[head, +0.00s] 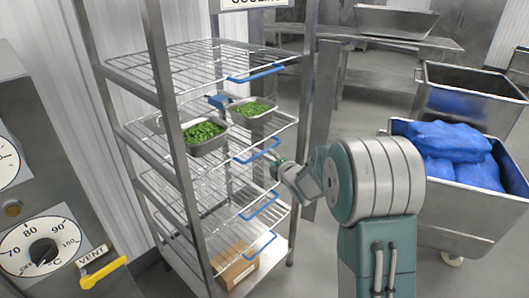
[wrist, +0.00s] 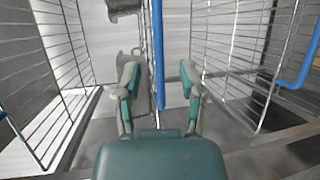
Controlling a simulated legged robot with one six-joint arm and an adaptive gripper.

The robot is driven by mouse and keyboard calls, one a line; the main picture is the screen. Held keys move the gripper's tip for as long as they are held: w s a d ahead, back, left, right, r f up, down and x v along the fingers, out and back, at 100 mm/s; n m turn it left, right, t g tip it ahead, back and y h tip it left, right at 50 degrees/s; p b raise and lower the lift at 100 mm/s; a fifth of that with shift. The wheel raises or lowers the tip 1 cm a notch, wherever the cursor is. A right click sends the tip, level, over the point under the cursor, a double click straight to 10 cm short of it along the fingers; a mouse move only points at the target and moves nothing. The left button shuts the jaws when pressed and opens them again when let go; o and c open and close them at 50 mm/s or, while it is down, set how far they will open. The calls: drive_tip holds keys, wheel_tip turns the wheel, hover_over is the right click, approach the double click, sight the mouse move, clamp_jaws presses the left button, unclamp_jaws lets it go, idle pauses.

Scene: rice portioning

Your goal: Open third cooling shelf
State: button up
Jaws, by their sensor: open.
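A metal cooling rack (head: 186,160) with several wire shelves stands at left in the head view. Blue handles mark the front edges: top handle (head: 257,75), second handle (head: 257,151), third handle (head: 260,207) and lowest handle (head: 262,244). My gripper (head: 276,168) is at the rack's right front, just below the second handle and above the third. In the wrist view my gripper (wrist: 159,80) is open, with a blue handle bar (wrist: 157,50) running between its spread fingers. I see no finger closed on it. Which handle this is I cannot tell for sure.
Two metal pans of green vegetables (head: 206,149) sit on the second shelf. A cardboard box (head: 235,270) is at the rack's bottom. A metal cart (head: 455,217) with blue bags (head: 455,150) stands right; a dial panel (head: 45,180) is at left.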

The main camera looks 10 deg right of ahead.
sight(264, 151)
drive_tip(key=x, duration=0.6)
drive_tip(key=shift+w+a+f, duration=0.1)
drive_tip(key=shift+w+a, duration=0.05)
drive_tip(key=shift+w, duration=0.15)
clamp_jaws()
